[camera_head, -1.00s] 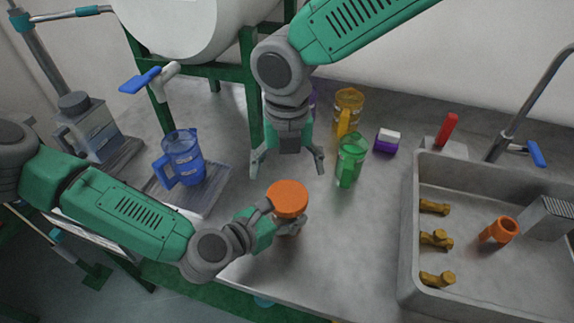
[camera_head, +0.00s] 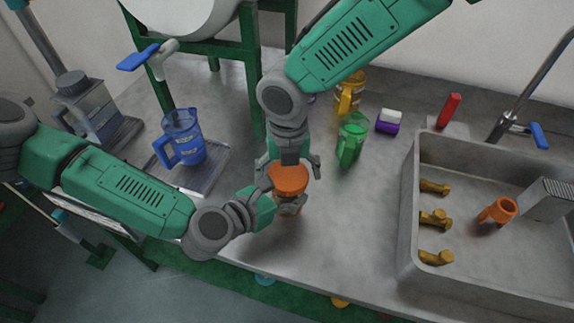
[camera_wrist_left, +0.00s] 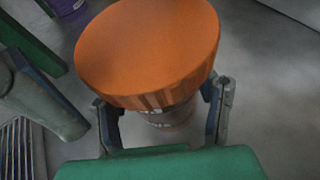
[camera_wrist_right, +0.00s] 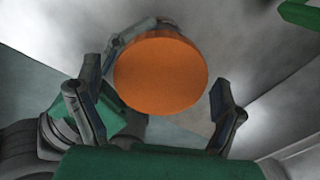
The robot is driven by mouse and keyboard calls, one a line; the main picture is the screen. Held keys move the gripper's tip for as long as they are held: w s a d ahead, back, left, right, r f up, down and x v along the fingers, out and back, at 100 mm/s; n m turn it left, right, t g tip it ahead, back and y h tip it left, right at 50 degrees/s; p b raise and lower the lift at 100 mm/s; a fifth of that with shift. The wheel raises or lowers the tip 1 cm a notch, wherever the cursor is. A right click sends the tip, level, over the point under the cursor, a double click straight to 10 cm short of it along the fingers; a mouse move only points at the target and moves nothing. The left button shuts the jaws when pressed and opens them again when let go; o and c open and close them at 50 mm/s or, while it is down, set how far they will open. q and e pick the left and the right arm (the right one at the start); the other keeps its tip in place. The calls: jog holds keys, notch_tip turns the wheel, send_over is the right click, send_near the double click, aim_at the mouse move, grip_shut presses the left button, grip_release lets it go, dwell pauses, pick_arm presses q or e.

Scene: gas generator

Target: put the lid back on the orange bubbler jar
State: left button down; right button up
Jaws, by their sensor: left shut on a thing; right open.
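The orange lid (camera_head: 288,178) sits on top of the jar (camera_head: 289,209), which stands upright near the counter's front edge. In the left wrist view the wide lid (camera_wrist_left: 148,48) covers most of the jar (camera_wrist_left: 172,118); only a strip of clear body with print shows below it. My left gripper (camera_head: 283,202) is shut on the jar's body, under the lid. My right gripper (camera_head: 293,165) is open, pointing down over the lid. In the right wrist view the lid (camera_wrist_right: 160,75) lies between its spread fingers, with a gap to the right finger. Whether the lid is fully seated is hidden.
A green jug (camera_head: 351,140), a yellow jug (camera_head: 349,92) and a purple-and-white block (camera_head: 388,121) stand behind right. A blue jug (camera_head: 183,138) is on a tray at left. The sink (camera_head: 409,225) at right holds an orange fitting (camera_head: 497,210) and several brass fittings.

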jog(key=c, duration=1.2)
jog(key=m, duration=1.3)
jog(key=shift+a, duration=0.15)
jog(key=shift+s, duration=0.1)
jog(key=o, duration=1.3)
jog(key=shift+r, duration=0.1)
